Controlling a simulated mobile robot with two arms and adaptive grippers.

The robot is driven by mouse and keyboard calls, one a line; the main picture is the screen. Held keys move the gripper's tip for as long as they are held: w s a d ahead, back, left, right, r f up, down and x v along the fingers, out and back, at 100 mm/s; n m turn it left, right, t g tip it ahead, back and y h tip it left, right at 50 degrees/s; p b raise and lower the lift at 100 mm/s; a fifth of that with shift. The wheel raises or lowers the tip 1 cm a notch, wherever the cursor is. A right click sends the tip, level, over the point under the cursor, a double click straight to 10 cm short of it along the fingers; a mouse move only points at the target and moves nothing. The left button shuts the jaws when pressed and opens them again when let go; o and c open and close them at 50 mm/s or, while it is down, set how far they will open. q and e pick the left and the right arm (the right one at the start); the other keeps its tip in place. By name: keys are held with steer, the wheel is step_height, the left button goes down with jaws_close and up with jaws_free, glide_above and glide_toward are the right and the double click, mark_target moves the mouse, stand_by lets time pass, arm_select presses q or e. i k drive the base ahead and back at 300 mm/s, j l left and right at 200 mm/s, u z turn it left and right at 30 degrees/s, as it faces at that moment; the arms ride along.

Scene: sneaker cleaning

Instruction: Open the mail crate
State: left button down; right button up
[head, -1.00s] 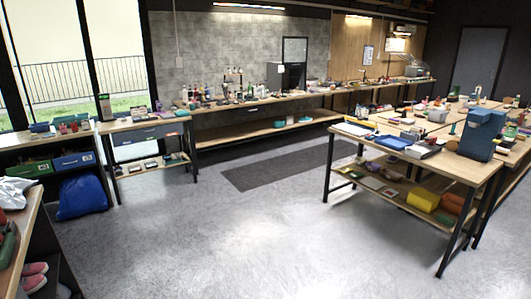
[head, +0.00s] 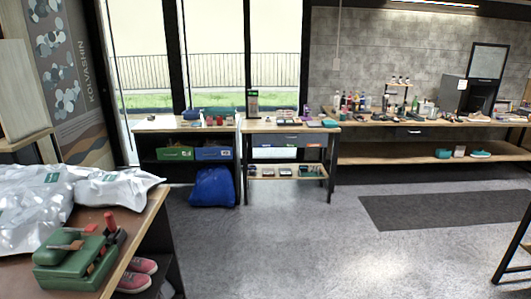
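I cannot tell for sure which thing is the mail crate. A green crate (head: 175,153) and a blue crate (head: 213,153) stand side by side on the shelf of a low unit by the windows. Both are far off and small, and I cannot make out whether they have lids or are open. Neither of my grippers is in view.
A near table at left holds silver bags (head: 115,187) and a green tool (head: 75,262); red sneakers (head: 137,273) sit below. A blue sack (head: 213,187) lies under the crates. Benches line the back. The grey floor (head: 300,245) in the middle is clear.

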mark_target(288, 139)
steer(key=i+u, duration=0.1)
steer(key=i, duration=2.35)
